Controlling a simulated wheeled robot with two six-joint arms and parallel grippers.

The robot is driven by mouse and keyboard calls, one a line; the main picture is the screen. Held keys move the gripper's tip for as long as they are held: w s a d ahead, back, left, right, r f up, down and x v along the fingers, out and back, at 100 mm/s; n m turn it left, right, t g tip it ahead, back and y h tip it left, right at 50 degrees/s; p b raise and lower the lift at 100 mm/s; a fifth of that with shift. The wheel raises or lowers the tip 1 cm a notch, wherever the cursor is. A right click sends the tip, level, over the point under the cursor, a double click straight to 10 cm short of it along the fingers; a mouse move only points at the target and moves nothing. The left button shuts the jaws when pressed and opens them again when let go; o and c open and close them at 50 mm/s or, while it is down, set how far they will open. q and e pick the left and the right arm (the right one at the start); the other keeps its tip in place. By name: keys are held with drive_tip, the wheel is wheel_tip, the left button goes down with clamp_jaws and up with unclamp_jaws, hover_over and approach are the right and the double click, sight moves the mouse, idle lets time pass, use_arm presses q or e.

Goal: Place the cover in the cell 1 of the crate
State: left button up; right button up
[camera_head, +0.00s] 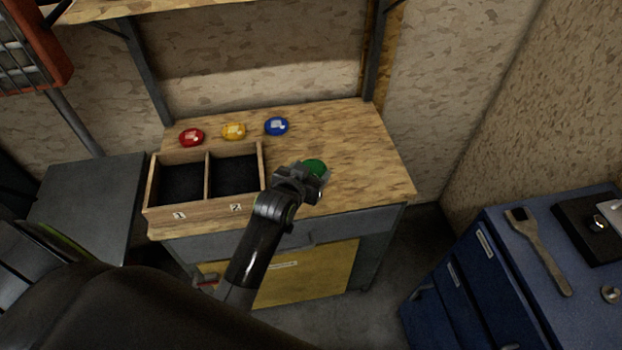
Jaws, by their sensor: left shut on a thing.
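A wooden crate (192,207) with two dark-lined cells stands on the left of the wooden workbench. Its front is marked 1 on the left cell (180,184) and 2 on the right cell (234,174). Both cells look empty. My left gripper (317,178) is to the right of the crate and shut on a round green cover (314,167). The gripper partly hides the cover, and I cannot tell whether the cover touches the bench. My right gripper is not in view.
Red (191,137), yellow (233,131) and blue (276,126) round pieces lie in a row behind the crate. The right side of the bench top (365,150) is clear.

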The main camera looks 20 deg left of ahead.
use_arm(q)
drive_tip(key=shift+f, duration=1.9)
drive_tip(key=shift+f, duration=0.1)
drive_tip(key=o, duration=1.1)
drive_tip(key=shift+f, duration=0.1)
drive_tip(key=shift+o, duration=0.2)
drive_tip(key=shift+r, duration=0.25)
drive_tip(key=shift+s, duration=0.3)
drive_tip(key=v, duration=1)
drive_tip(key=shift+b, duration=0.35)
drive_tip(key=shift+o, duration=0.4)
drive_tip(key=shift+s+d+r, duration=0.1)
drive_tip(key=shift+s+r, duration=0.25)
drive_tip(key=shift+s, duration=0.25)
